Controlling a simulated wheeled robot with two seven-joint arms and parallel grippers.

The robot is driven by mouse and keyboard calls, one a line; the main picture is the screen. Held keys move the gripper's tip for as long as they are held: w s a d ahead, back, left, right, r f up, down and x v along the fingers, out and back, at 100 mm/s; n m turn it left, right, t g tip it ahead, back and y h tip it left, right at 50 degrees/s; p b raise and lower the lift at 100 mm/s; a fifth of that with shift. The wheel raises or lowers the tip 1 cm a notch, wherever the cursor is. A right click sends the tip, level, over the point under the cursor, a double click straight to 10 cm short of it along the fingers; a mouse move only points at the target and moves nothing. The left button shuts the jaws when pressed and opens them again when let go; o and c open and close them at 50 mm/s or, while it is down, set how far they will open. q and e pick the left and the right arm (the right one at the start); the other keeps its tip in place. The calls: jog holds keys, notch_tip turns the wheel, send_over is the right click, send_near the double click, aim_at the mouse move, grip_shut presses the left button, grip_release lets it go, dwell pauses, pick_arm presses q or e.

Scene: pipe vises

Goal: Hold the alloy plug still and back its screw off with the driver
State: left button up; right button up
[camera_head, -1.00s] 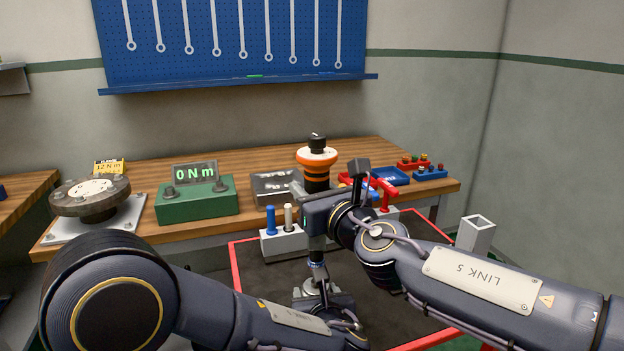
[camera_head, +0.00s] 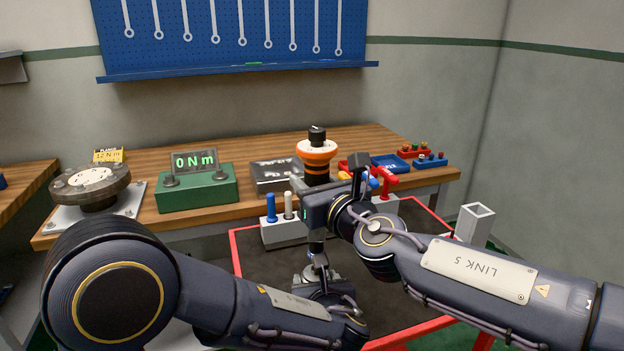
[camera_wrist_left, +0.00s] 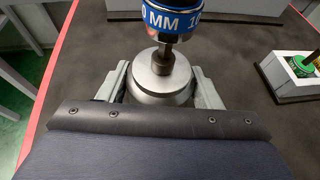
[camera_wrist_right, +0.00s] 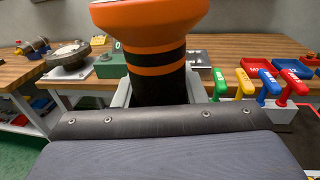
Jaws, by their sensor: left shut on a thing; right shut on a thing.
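The alloy plug (camera_wrist_left: 160,85) is a round grey metal piece in the left wrist view, with a small screw head (camera_wrist_left: 163,59) on top. The fingers of my left gripper (camera_wrist_left: 162,92) are shut on it from both sides. In the head view my left gripper (camera_head: 322,285) is low over the dark mat. The driver (camera_head: 317,160) stands upright above the plug, with an orange-and-black handle and a blue band (camera_wrist_left: 172,17) marked MM. My right gripper (camera_wrist_right: 157,90) is shut on its handle. The driver's tip meets the screw head; how deeply it is seated is unclear.
A grey block (camera_head: 283,232) with blue and white pegs stands left of the driver. A green meter (camera_head: 196,187) reading 0 Nm and a round flange (camera_head: 90,186) are on the wooden bench. Coloured T-handles (camera_wrist_right: 258,84) stand in a rack near my right gripper.

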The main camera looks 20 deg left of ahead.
jog(key=shift+f, duration=0.55)
dwell(1.6)
jog(key=shift+r, duration=2.8)
pick_arm(q)
jog(key=o, duration=1.3)
